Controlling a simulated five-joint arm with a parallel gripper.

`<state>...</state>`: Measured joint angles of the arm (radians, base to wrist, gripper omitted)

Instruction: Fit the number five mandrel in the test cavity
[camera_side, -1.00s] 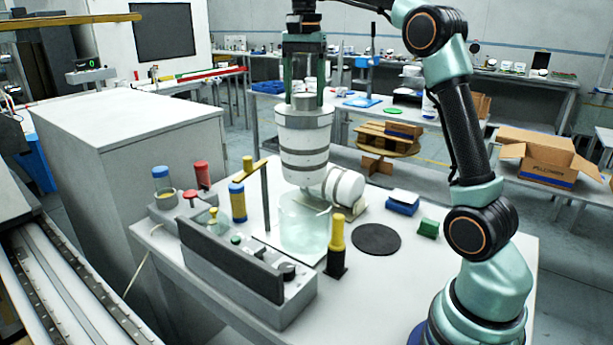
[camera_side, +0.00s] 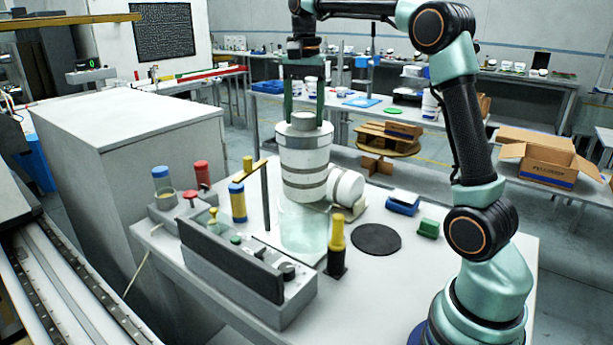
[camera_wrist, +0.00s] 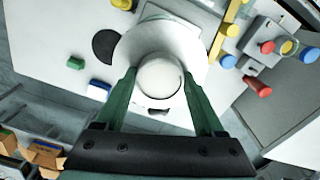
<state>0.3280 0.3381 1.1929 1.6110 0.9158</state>
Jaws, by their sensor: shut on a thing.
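A white mandrel (camera_side: 305,160) with grey bands hangs upright from my gripper (camera_side: 303,125). My green fingers are shut on the grey neck at its top. In the wrist view my gripper (camera_wrist: 162,100) has one finger on each side of the round pale top of the mandrel (camera_wrist: 160,78). The clear test cavity (camera_side: 303,230) stands on the table directly below. The mandrel's lower end is at about its rim; I cannot tell whether it is inside. A second white banded mandrel (camera_side: 346,187) lies on its side in a cradle just behind. No numbers are readable.
A grey control box (camera_side: 250,270) with a dark upright panel stands to the left of the cavity. A black and yellow post (camera_side: 336,245) stands close at its front right. A black disc (camera_side: 376,239), a blue block (camera_side: 402,205) and a green block (camera_side: 428,228) lie to the right.

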